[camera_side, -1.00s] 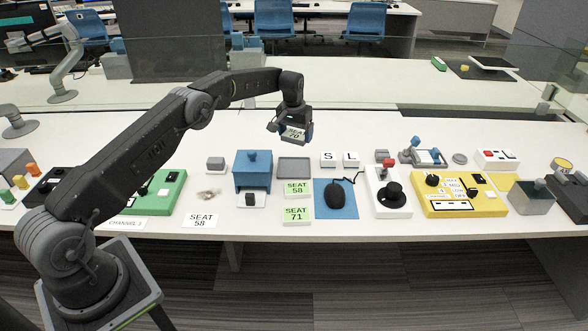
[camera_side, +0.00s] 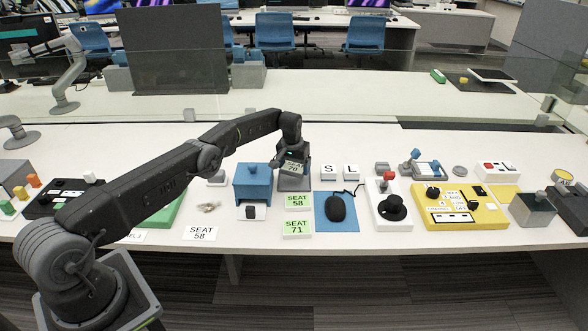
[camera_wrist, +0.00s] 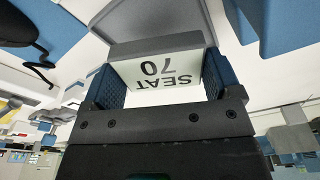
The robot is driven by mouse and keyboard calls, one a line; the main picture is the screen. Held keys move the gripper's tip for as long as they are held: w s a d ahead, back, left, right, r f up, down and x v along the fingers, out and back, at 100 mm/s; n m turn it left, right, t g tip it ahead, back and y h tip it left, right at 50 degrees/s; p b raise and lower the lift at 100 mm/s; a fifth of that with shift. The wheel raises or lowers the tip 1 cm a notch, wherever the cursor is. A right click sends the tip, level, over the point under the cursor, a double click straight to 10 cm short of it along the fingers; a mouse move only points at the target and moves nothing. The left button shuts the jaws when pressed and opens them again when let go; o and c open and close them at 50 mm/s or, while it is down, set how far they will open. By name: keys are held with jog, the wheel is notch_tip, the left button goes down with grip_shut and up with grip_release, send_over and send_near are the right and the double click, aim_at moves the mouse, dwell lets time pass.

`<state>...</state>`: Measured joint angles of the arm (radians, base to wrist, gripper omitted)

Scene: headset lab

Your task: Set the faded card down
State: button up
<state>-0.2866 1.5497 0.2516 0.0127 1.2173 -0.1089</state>
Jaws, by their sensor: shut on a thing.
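The faded card, a pale block reading SEAT 70 (camera_side: 292,168), is pinched between the two fingers of my gripper (camera_side: 293,163). In the wrist view the card (camera_wrist: 155,72) sits between the dark blue finger pads, its print upside down. A shallow grey tray (camera_side: 296,187) lies right below my gripper and is partly hidden by it. Its grey floor also fills the top middle of the wrist view (camera_wrist: 160,18). The card is over or close to the tray; I cannot tell whether it touches it.
A blue box with a knob (camera_side: 253,184) stands just left of the tray. Bright green cards, SEAT 58 (camera_side: 298,201) and SEAT 71 (camera_side: 297,228), lie in front. A white SEAT 58 card (camera_side: 200,233) is further left. Right are a mouse (camera_side: 336,208) and S key block (camera_side: 328,172).

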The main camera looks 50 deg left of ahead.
jog(key=shift+f, duration=0.55)
jog(key=o, duration=0.8)
